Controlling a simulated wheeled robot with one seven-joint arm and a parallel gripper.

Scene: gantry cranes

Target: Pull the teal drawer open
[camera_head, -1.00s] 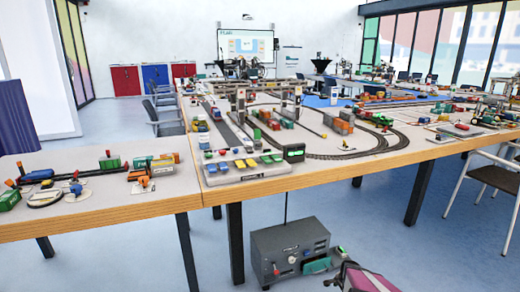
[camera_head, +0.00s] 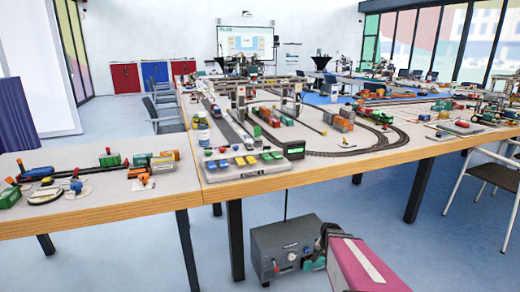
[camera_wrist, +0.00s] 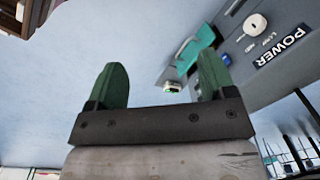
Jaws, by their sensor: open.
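The teal drawer (camera_wrist: 196,46) is in the grey box that stands on the floor under the table. In the wrist view it lies beyond my right-hand finger, which covers part of it. A pale handle-like bar shows on its face. In the head view only a sliver of teal (camera_head: 313,263) shows, the rest hidden behind my arm. My gripper (camera_wrist: 163,78) is open, with two green fingers spread. Nothing is clamped between them.
The grey box (camera_head: 278,242) carries knobs and, in the wrist view, a POWER label (camera_wrist: 284,47). The wooden table edge (camera_head: 330,173) runs above it, with a table leg (camera_head: 235,240) to its left. A chair (camera_head: 492,175) stands at right. Blue floor is free around the box.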

